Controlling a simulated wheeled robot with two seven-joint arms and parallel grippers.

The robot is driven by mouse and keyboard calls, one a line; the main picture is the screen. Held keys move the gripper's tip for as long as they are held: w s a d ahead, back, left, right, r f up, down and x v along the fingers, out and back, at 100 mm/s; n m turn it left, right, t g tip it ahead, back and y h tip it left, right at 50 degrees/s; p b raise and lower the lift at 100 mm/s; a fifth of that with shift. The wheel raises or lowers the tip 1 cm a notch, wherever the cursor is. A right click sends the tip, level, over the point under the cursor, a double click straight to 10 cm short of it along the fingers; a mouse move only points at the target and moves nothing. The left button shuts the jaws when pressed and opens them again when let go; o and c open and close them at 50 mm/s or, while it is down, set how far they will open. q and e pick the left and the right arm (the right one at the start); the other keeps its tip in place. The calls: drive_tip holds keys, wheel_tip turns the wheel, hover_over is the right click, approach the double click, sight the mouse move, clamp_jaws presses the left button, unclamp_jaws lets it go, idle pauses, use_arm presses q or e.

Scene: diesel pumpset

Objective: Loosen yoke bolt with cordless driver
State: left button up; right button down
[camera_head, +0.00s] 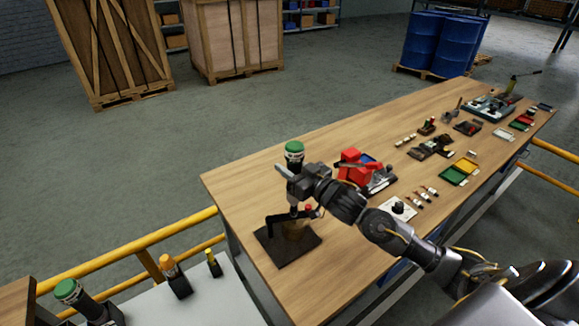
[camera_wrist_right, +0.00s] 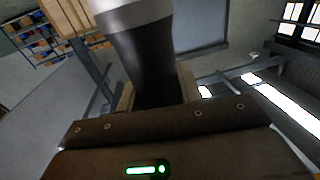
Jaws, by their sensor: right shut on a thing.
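My right gripper (camera_head: 294,180) is shut around an upright cordless driver with a green top (camera_head: 293,150). In the right wrist view, the driver's dark body with a pale grey band (camera_wrist_right: 140,50) stands between the fingers of the right gripper (camera_wrist_right: 155,95). Below it, near the table's left end, a dark square plate (camera_head: 285,252) carries a black bent yoke (camera_head: 274,226), a brass-coloured part and a small red part. The driver's lower end is close above this assembly; I cannot tell whether it touches the bolt, which is hidden. My left gripper is not in view.
The wooden workbench (camera_head: 235,195) carries a red block assembly (camera_head: 352,160), a white plate with a black knob (camera_head: 398,208), and green and yellow trays (camera_head: 459,172). A pale side surface (camera_head: 215,300) holds several capped tools. Yellow rails (camera_head: 130,250) run alongside. Crates and blue drums stand behind.

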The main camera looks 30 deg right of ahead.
drive_tip(key=shift+s+f, duration=0.1)
drive_tip(key=shift+f, duration=0.35)
idle(0.8)
drive_tip(key=shift+s+a+p, duration=0.1)
drive_tip(key=shift+p, duration=0.35)
idle(1.3)
drive_tip(key=shift+w+r+p, duration=0.15)
drive_tip(key=shift+r+p, duration=0.4)
drive_tip(key=shift+w+r+p, duration=0.15)
drive_tip(key=shift+r+p, duration=0.35)
drive_tip(key=shift+p, duration=0.05)
drive_tip(key=shift+s+r+p, duration=0.2)
drive_tip(key=shift+r+p, duration=0.7)
drive_tip(key=shift+r, duration=0.3)
drive_tip(key=shift+w+r+p, duration=0.15)
drive_tip(key=shift+r+p, duration=0.5)
